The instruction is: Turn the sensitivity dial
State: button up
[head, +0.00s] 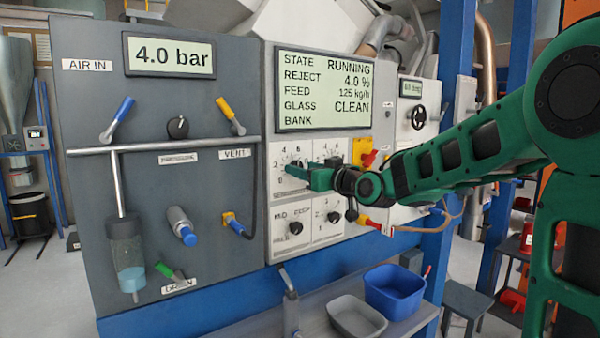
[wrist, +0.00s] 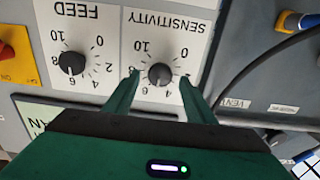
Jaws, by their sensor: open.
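The sensitivity dial (wrist: 160,74) is a round black knob on a white plate marked SENSITIVITY, with numbers from 0 to 10, seen upside down in the wrist view. My gripper (wrist: 160,77) is open, with one green finger on each side of the knob. I cannot tell whether either finger touches it. In the head view my gripper (head: 289,171) reaches in from the right to the upper left plate (head: 279,152) of the panel, and its fingers mostly hide the knob. The dial's pointer is too small to read.
The feed dial (wrist: 72,63) is close beside the sensitivity dial. More knobs (head: 296,227) are below, and a display (head: 323,91) above reads RUNNING, reject 4.0 %. A yellow and red switch (head: 364,153) is right of the dials. A blue bin (head: 394,290) stands on the shelf below.

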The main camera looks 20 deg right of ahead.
jog(key=shift+w+a, duration=0.2)
jog(key=shift+w, duration=0.4)
jog(key=c, duration=1)
jog(key=shift+d+m, duration=0.1)
jog(key=shift+m, duration=1)
jog(key=o, duration=1)
jog(key=v, duration=1)
jog(key=shift+s, duration=0.3)
